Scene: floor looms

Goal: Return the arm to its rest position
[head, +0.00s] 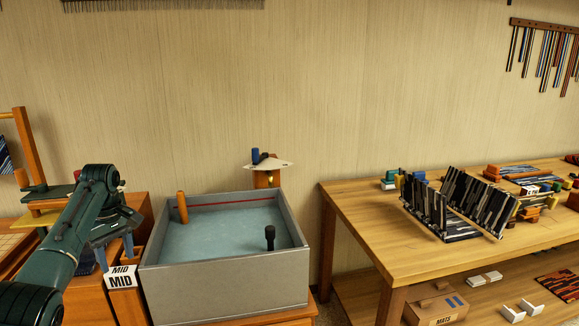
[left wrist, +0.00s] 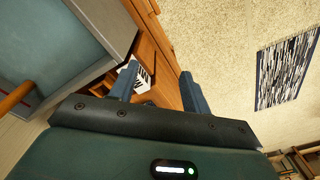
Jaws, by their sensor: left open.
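My left arm comes in from the left in the head view, and its gripper (head: 115,247) hangs beside the left wall of a grey bin. In the left wrist view the gripper's two blue fingers (left wrist: 163,88) stand apart with nothing held between them. A white block marked MID (head: 121,275) is just below the fingertips in the head view; it also shows beyond the left finger in the left wrist view (left wrist: 143,77). I cannot tell whether the fingers touch it. My right gripper is in neither view.
The grey bin (head: 225,284) holds an orange peg (head: 182,207) and a black peg (head: 270,238). A small stand (head: 267,164) is behind it. A wooden table (head: 365,232) with a dark slatted rack (head: 455,205) is at the right. A wooden post (head: 30,147) rises at the left.

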